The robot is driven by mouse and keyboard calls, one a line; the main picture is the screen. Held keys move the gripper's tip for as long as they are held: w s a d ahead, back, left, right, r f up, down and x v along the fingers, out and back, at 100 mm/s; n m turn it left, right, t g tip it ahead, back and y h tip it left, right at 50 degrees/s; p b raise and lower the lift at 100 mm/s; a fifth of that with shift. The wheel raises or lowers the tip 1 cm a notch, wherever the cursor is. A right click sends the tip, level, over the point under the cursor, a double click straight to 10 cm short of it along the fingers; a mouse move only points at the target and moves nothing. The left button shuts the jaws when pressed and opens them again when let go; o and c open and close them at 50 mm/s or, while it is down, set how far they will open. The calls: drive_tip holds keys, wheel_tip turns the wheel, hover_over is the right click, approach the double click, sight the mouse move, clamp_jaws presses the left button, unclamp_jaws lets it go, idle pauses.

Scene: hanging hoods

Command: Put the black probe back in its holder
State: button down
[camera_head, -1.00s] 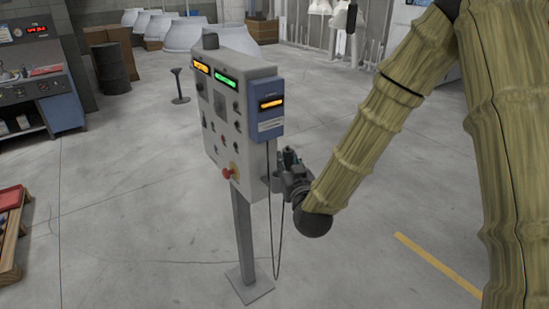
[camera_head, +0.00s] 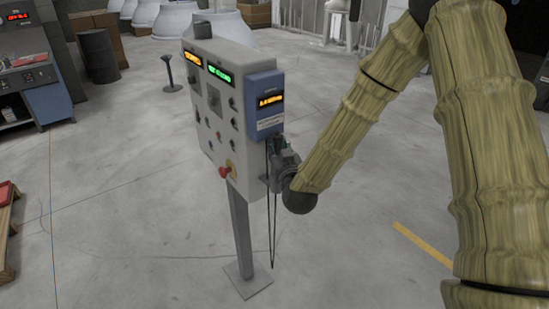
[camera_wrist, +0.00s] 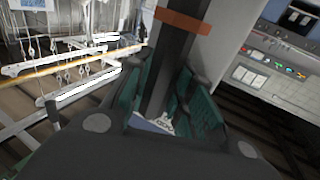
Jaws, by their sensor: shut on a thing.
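My gripper (camera_head: 280,158) is at the right side of the grey control box, just below the blue meter unit (camera_head: 265,106). In the wrist view its green-padded fingers (camera_wrist: 172,105) are shut on the black probe (camera_wrist: 168,65), a dark bar with an orange band. In the head view the probe is too small and dark to tell from the gripper. A thin black cable (camera_head: 273,235) hangs in a narrow loop below the meter. A small grey bracket (camera_head: 264,182) shows at the box's side, partly behind my gripper; I cannot tell whether it is the holder.
The control box (camera_head: 205,125) stands on a post (camera_head: 240,235) with a square foot plate. A red button (camera_head: 225,171) sticks out of its front. A dark drum (camera_head: 98,57) and a bench (camera_head: 35,85) are at the far left. Open floor surrounds the post.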

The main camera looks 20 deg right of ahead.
wheel_tip(320, 180, down, 4)
drive_tip(key=shift+r+b, duration=0.1)
drive_tip(key=shift+b, duration=0.8)
drive_tip(key=shift+s, duration=0.1)
drive_tip(key=c, duration=1.2)
unclamp_jaws()
drive_tip(key=shift+c, duration=0.2)
drive_tip(key=shift+s+f, duration=0.1)
drive_tip(key=shift+f, duration=0.15)
drive_tip(key=s+b, duration=0.5)
drive_tip(key=s, duration=0.5)
drive_tip(key=shift+s+a, duration=0.25)
drive_tip(key=shift+a, duration=0.1)
